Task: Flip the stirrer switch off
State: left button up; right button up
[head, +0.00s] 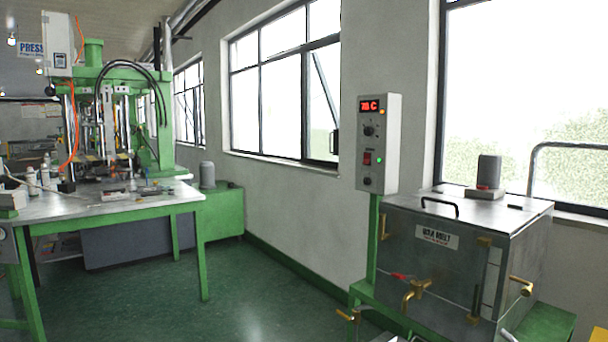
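A pale grey control box (378,144) stands on a green post at the right of the head view, beside a metal melt tank (450,262). Its face has a lit red temperature display (370,106), a dark knob (369,131) and a red rocker switch (367,158). A green lamp (380,161) beside the switch looks lit. Another dark knob (367,181) sits below. I cannot tell which way the rocker is tipped, nor read the small labels. A grey motor (489,171) stands on the tank lid. Neither of my grippers is in view.
The tank front carries a brass tap (416,292) with a red handle, and a black lid handle (440,206) stands up on top. A cluttered green-legged table (110,207) and a green press stand at the left. The green floor (240,300) between is clear.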

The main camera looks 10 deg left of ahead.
aim_at(366, 161)
jog(key=u, duration=0.6)
jog(key=k, duration=0.65)
jog(key=u, duration=0.65)
jog(key=i, duration=1)
jog(key=z, duration=0.65)
jog(key=i, duration=1.45)
jog(key=z, duration=1.15)
